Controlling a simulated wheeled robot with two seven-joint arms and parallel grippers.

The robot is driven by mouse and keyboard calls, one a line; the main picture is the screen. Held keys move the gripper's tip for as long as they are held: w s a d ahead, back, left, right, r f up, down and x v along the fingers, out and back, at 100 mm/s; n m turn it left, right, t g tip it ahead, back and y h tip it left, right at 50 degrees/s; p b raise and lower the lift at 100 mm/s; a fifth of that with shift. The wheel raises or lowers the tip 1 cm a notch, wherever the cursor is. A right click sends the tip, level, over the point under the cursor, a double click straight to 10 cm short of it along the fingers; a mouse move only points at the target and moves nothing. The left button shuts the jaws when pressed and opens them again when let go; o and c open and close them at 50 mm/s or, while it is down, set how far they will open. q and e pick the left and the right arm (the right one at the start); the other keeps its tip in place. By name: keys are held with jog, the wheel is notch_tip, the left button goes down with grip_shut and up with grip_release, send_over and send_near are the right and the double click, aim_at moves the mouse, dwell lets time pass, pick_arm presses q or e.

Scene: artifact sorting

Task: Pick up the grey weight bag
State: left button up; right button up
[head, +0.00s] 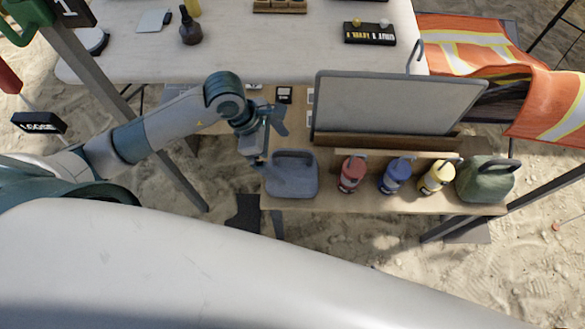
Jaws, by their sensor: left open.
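The grey weight bag (291,181) stands at the left end of the low wooden shelf, with its handle loop on top. My left gripper (269,142) is open and empty just above and behind the bag's upper left side. One finger reaches down close to the bag's left edge; I cannot tell whether it touches. My right gripper is not in view.
Red (352,175), blue (395,177) and yellow (436,178) bottles stand right of the bag, then a green bag (486,180). A grey board (394,105) rises behind them. The white table (250,50) lies beyond, with an orange vest (510,75) at right.

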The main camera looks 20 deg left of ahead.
aim_at(292, 162)
pick_arm(q)
jog(key=shift+x, duration=0.85)
jog(key=x, duration=0.2)
jog(key=p+x, duration=0.1)
jog(key=x, duration=0.1)
jog(key=shift+d, duration=0.5)
jog(key=shift+w+d+f, duration=0.1)
jog(key=shift+f, duration=0.35)
jog(key=c, duration=1.8)
jog(key=shift+w+r, duration=0.15)
jog(key=shift+r, duration=0.05)
jog(key=shift+c, duration=0.3)
